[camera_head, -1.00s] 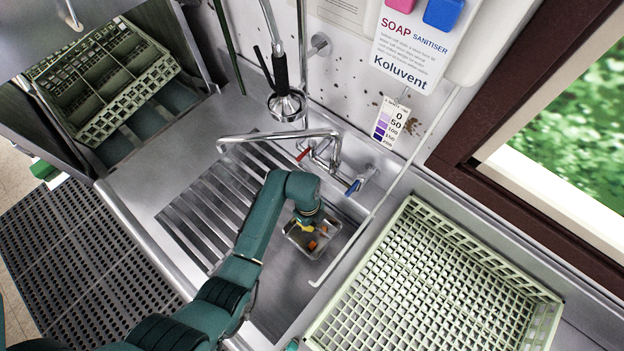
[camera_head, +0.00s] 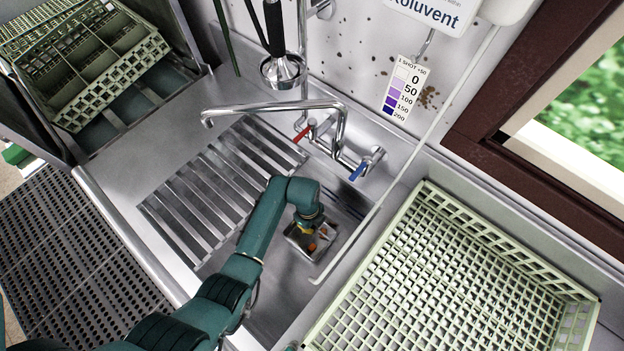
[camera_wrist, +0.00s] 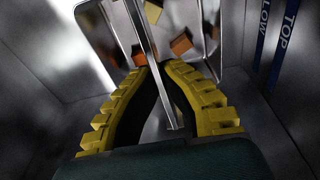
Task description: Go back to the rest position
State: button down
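My gripper (camera_head: 308,226) is over the sink basin at the end of my green arm, pointing down. In the wrist view its yellow fingers (camera_wrist: 157,70) close from both sides on a thin metal wall of a small metal tray (camera_head: 297,240). The tray also shows in the wrist view (camera_wrist: 183,112). It holds several orange and yellow scraps (camera_wrist: 181,44). The tray hangs at the gripper, in or just above the basin; its exact height is unclear. My gripper hides part of the tray in the head view.
A thin white pipe (camera_head: 405,172) ends close right of the tray. A pale green rack (camera_head: 450,195) fills the right counter. The ribbed drainboard (camera_head: 205,190) is clear.

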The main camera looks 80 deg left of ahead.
jog(key=shift+f+b, duration=1.35)
jog(key=shift+f, duration=0.8)
jog(key=c, duration=1.2)
grip_release()
jog(key=shift+o, duration=0.2)
jog(key=r, duration=0.8)
jog(key=a+r, duration=0.1)
jog(key=r, duration=0.3)
jog(key=shift+s+a, duration=0.1)
jog(key=shift+s, duration=0.3)
